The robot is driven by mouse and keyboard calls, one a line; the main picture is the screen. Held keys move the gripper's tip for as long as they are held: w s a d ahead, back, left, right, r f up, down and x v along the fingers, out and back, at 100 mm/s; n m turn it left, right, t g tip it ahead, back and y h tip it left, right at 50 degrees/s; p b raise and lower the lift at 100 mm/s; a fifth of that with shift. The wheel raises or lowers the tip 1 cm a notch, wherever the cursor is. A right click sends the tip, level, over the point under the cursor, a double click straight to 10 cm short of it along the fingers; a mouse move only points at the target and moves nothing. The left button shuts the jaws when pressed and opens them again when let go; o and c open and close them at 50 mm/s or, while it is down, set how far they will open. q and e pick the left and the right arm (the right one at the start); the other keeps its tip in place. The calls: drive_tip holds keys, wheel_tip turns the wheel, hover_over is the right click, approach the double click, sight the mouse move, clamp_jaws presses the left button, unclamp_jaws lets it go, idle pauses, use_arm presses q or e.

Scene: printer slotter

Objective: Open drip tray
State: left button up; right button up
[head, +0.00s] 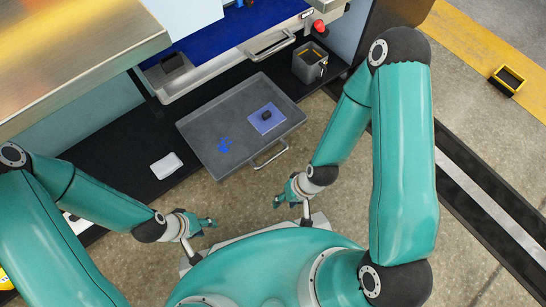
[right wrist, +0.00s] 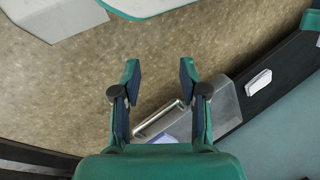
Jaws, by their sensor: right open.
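The drip tray (head: 205,127) is a shallow grey tray with a metal handle (head: 270,155) on its front side. It sticks out from the dark shelf over the floor. Blue splashes (head: 224,145) and a bluish square plate (head: 262,124) with a small black block lie in it. My right gripper (head: 282,194) is open and empty, below and apart from the handle. In the right wrist view the open fingers (right wrist: 160,72) point over floor; the handle (right wrist: 158,120) shows between their bases. My left gripper (head: 208,222) is near my body, apart from the tray; its jaws are too small to judge.
A white block (head: 167,166) lies on the dark shelf (head: 100,165) left of the tray. A grey cup (head: 310,62) stands to the tray's right. Above is a blue bed with another handle (head: 270,46) and a red knob (head: 319,26). Floor before the tray is clear.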

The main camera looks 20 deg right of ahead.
drive_tip(key=w+d+f+m+t+y+b, duration=0.1)
drive_tip(key=w+d+f+m+t+y, duration=0.3)
drive_tip(key=m, duration=1.2)
drive_tip(key=w+a+f+m+g+y+b, duration=0.15)
drive_tip(key=f+m+y, duration=0.6)
drive_tip(key=m, duration=0.85)
drive_tip(key=w+d+f+m+t+h, duration=0.2)
drive_tip(key=d+f+m+t, duration=0.1)
drive_tip(key=d+m+t, duration=0.8)
drive_tip(key=shift+n+t, duration=0.25)
drive_tip(key=shift+n, duration=0.05)
drive_tip(key=x, duration=1.6)
drive_tip(key=shift+a+r, duration=0.2)
drive_tip(key=shift+r, duration=0.2)
clamp_jaws()
